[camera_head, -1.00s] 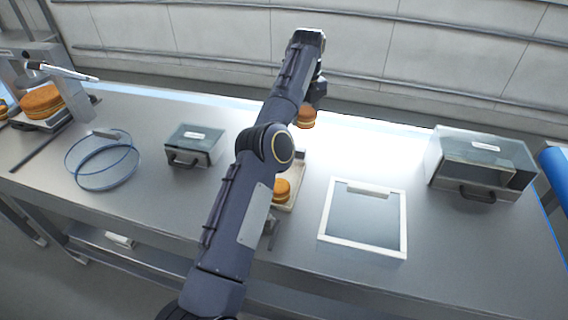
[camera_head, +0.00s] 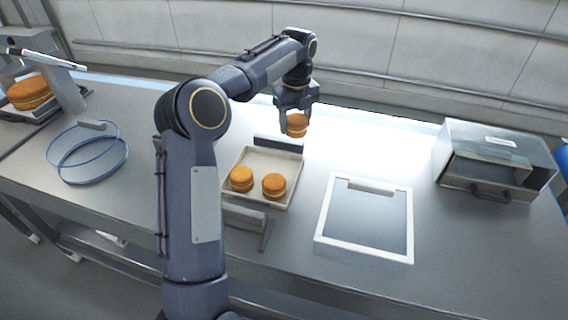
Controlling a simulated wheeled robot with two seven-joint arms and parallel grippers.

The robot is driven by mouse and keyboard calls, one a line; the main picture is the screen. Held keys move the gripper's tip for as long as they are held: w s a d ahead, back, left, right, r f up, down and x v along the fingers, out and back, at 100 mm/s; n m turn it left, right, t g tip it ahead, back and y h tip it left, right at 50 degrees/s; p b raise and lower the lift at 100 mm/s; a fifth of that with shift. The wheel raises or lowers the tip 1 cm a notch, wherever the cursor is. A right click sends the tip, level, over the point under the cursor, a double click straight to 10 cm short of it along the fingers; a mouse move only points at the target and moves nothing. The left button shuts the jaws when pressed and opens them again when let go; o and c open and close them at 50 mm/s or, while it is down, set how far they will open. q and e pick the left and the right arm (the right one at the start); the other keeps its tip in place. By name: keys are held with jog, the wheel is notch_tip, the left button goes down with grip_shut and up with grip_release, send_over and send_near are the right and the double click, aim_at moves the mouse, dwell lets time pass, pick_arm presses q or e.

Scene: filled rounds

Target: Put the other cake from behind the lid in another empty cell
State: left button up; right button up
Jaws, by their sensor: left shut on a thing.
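My left gripper (camera_head: 296,110) points down and is shut on a round orange-brown cake (camera_head: 297,126). It holds the cake above the far right side of a pale square tray (camera_head: 262,158). Two similar cakes, the left one (camera_head: 241,179) and the right one (camera_head: 274,187), sit in the tray's near half. The far half of the tray looks empty; its cell dividers are hard to make out. A white-framed clear panel (camera_head: 319,238), which may be the lid, lies flat to the right of the tray. My right gripper is not in view.
A dark strip (camera_head: 274,143) stands along the tray's far edge. A clear-sided box (camera_head: 494,157) with a handle stands at the right. The table right of the tray has bare room.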

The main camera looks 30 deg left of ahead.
pick_arm(q)
send_over(284, 169)
notch_tip(284, 169, down, 6)
jog(key=shift+w, duration=0.15)
jog(key=shift+f, duration=1.7)
jog(key=shift+f, duration=0.2)
jog(key=o, duration=0.4)
jog(key=shift+r, duration=0.1)
